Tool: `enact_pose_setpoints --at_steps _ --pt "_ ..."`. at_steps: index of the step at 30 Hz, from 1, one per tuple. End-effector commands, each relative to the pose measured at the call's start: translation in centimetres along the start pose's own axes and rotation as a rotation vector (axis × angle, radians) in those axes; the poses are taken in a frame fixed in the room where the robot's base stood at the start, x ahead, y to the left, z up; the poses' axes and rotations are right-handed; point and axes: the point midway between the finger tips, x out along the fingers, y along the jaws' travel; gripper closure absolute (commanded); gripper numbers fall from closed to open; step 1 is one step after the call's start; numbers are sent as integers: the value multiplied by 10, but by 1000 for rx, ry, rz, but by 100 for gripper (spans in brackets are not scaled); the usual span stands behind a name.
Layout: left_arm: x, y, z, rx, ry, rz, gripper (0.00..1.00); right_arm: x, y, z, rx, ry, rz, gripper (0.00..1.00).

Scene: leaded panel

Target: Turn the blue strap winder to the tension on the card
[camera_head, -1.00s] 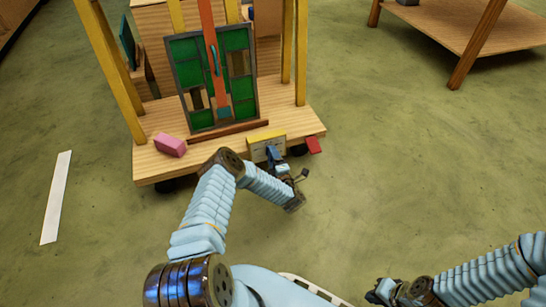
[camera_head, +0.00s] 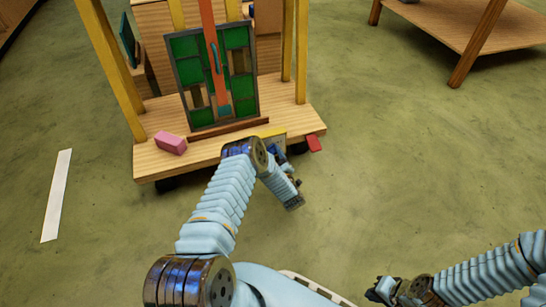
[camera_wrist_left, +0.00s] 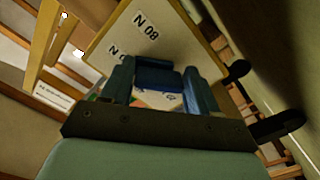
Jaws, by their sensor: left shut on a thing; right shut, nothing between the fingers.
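The blue strap winder (camera_head: 274,151) is at the front edge of the wooden cart, partly hidden by my left arm in the head view. In the left wrist view the winder (camera_wrist_left: 158,75) sits between the two fingers of my left gripper (camera_wrist_left: 163,85), which is shut on it. The yellow-edged card (camera_wrist_left: 150,32) is just behind it and looks tilted in that view. It reads "N 08", with a second, partly hidden line starting "N 0". In the head view only a strip of the card shows. My right gripper (camera_head: 383,290) is shut and empty, low over the floor.
The cart (camera_head: 200,160) carries a green leaded panel (camera_head: 187,75) with an orange strap (camera_head: 208,20) down its front. A pink block (camera_head: 170,143) lies front left, and a red piece (camera_head: 314,144) is at the front right edge. Yellow posts (camera_head: 301,60) flank the panel. Floor to the right is clear.

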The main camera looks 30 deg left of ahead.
Motion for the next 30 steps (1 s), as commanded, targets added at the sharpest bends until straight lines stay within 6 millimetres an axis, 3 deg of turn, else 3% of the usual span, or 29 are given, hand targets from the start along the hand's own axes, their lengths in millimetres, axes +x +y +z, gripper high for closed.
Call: enact_pose_setpoints --at_steps 9,23,24,27,30 --pt "-1 -1 2 97 -5 -1 70 1 0 0 0 -1 -1 100" --pt "-2 -2 2 110 -6 -2 70 2 0 0 0 -1 -1 100" --pt "-2 -2 2 109 -6 -2 37 2 0 0 0 0 -1 100" --pt "-2 -1 1 109 -5 -2 22 2 0 0 0 0 0 100" --pt "-1 -1 1 108 -4 -1 19 2 0 0 0 0 0 100"
